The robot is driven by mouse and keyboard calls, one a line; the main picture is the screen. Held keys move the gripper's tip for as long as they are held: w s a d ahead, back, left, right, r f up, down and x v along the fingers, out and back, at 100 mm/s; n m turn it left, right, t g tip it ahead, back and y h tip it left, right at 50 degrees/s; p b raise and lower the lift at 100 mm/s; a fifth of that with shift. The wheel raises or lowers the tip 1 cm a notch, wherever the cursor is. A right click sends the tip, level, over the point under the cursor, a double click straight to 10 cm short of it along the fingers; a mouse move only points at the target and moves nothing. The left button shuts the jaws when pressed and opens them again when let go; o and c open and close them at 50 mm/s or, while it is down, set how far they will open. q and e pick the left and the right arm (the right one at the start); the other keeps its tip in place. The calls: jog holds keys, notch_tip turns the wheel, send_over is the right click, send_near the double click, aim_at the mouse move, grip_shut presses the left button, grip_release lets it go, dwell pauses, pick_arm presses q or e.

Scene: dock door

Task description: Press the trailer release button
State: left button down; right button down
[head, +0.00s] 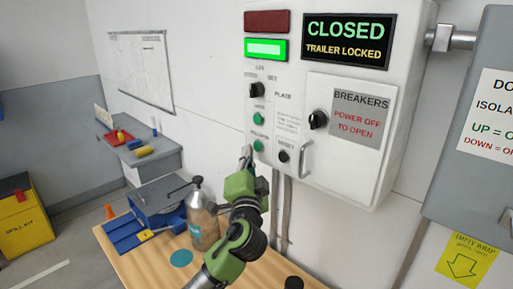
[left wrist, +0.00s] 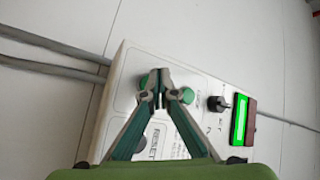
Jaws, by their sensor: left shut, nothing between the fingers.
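The white control box (head: 386,140) on the wall carries an upper green button (head: 258,119) and a lower green button (head: 258,145). Their small labels are too blurred to read surely. My left gripper (head: 247,158) is shut and empty, its fingertips beside the lower green button. In the left wrist view the fingertips (left wrist: 160,82) overlap the lower button and partly hide it. The upper button (left wrist: 187,95) shows just right of them. I cannot tell whether the fingertips touch the panel. The display (head: 348,42) reads CLOSED, TRAILER LOCKED. My right gripper is out of view.
A black knob (head: 256,90) sits above the buttons, under a lit green lamp (head: 266,49) and a dark red lamp (head: 267,21). A RESET button (head: 283,156) and breaker door handle (head: 306,159) are close right. A bottle (head: 202,218) stands on the wooden bench below.

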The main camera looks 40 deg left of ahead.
pick_arm(q)
jog(key=shift+w, duration=0.1)
dwell(0.4)
jog(key=shift+w, duration=0.35)
jog(key=shift+w, duration=0.4)
dwell(0.6)
dwell(0.3)
jog(key=shift+s, duration=0.85)
